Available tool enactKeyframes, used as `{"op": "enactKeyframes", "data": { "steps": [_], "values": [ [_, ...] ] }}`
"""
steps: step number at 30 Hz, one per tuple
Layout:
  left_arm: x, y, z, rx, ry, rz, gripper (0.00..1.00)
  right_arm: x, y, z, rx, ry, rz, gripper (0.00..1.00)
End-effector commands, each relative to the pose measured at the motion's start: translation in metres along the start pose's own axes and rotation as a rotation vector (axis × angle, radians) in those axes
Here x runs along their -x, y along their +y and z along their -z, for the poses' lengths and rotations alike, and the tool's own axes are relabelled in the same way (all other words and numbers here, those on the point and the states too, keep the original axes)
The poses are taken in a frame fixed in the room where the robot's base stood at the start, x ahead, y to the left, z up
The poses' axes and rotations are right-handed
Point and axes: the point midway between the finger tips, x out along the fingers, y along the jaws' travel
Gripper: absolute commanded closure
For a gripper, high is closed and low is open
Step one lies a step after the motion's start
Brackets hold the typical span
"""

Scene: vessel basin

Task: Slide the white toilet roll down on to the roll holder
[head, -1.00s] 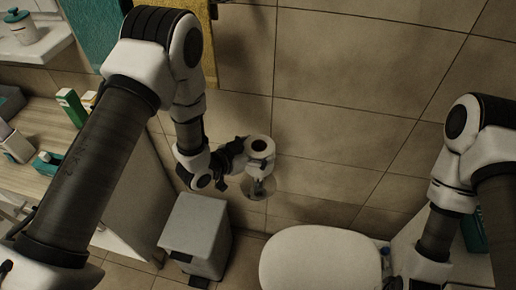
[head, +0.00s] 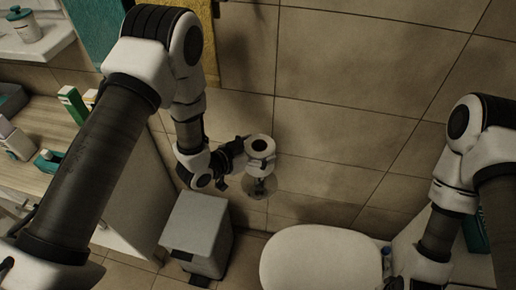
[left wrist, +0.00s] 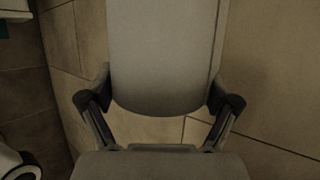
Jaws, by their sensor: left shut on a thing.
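The white toilet roll (head: 261,163) is upright in the head view, with the dark hole in its top facing me. My left gripper (head: 246,159) is shut on it from the left. In the left wrist view the pale roll (left wrist: 165,60) fills the space between the two fingers (left wrist: 163,105). The roll holder (head: 259,188), with a round plate and metal parts, shows just under the roll by the wall. The roll hides its upper part, so I cannot tell whether the post is inside the roll.
A grey bin (head: 197,232) stands below my left gripper. The white toilet lid (head: 318,258) is to the lower right. A wooden counter (head: 45,125) with boxes and bottles is at left. The tiled wall right of the roll is clear.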

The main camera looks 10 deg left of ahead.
Motion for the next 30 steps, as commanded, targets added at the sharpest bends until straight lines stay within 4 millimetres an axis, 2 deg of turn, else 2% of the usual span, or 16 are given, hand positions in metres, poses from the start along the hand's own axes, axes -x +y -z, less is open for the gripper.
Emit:
{"op": "enactKeyframes", "data": {
  "steps": [8,30],
  "values": [
    [-0.001,0.0,0.0,0.0,0.001,0.0,0.49,-0.001,0.0,0.0,0.0,0.0,0.0,0.6],
    [-0.01,0.0,-0.024,0.0,0.001,0.0,0.49,-0.021,0.0,0.0,0.0,0.0,0.0,0.6]
  ]
}}
